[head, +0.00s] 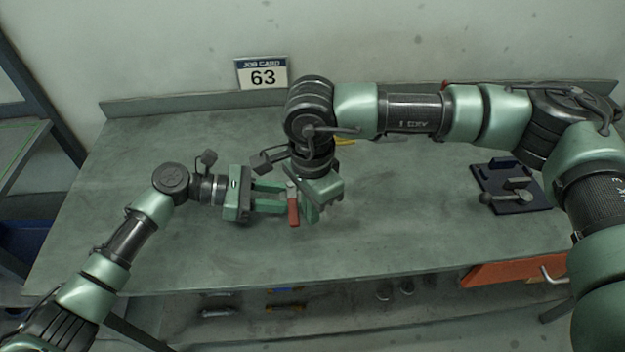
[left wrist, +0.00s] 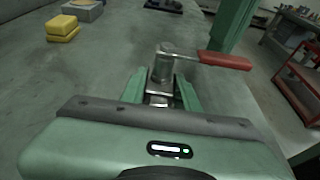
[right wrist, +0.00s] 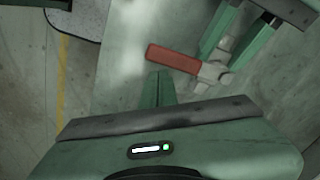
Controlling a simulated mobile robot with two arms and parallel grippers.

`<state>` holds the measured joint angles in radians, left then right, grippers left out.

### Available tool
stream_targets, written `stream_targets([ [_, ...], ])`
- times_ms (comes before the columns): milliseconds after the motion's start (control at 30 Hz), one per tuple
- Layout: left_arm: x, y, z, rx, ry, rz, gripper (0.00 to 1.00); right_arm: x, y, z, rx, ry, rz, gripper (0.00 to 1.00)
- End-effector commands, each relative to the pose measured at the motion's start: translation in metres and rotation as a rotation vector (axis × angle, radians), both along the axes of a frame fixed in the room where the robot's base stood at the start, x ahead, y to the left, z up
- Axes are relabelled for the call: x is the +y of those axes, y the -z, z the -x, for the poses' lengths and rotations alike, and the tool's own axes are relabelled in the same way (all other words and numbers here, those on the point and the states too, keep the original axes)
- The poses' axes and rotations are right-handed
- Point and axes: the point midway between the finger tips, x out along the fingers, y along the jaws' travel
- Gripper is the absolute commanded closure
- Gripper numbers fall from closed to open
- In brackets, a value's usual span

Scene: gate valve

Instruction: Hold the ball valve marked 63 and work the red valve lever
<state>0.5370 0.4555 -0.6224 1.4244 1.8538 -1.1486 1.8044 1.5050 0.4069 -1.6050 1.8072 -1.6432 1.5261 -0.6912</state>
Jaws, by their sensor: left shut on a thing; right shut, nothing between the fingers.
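The ball valve (left wrist: 162,72) is metal and carries a red lever (head: 293,211). My left gripper (head: 282,199) is shut on the valve body, with a finger on each side in the left wrist view. The lever points right there (left wrist: 224,60) and left in the right wrist view (right wrist: 172,59). My right gripper (right wrist: 158,76) is shut and empty, its fingertips beside the lever. Whether they touch it, I cannot tell. In the head view the right gripper (head: 308,214) partly hides the valve.
The job card (head: 262,74) stands at the back of the grey bench (head: 400,235). A dark plate (head: 512,187) with a metal handled part lies on the right. Yellow blocks (left wrist: 62,27) lie on the bench. An orange drawer front (head: 515,270) shows below the right front edge.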

Motion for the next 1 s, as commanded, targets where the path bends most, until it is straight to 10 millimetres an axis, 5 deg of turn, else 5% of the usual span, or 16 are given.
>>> stream_targets([
  [1000,0.0,0.0,0.0,0.0,0.0,0.0,1.0,0.0,-0.068,0.0,0.0,0.0,0.001,1.0],
])
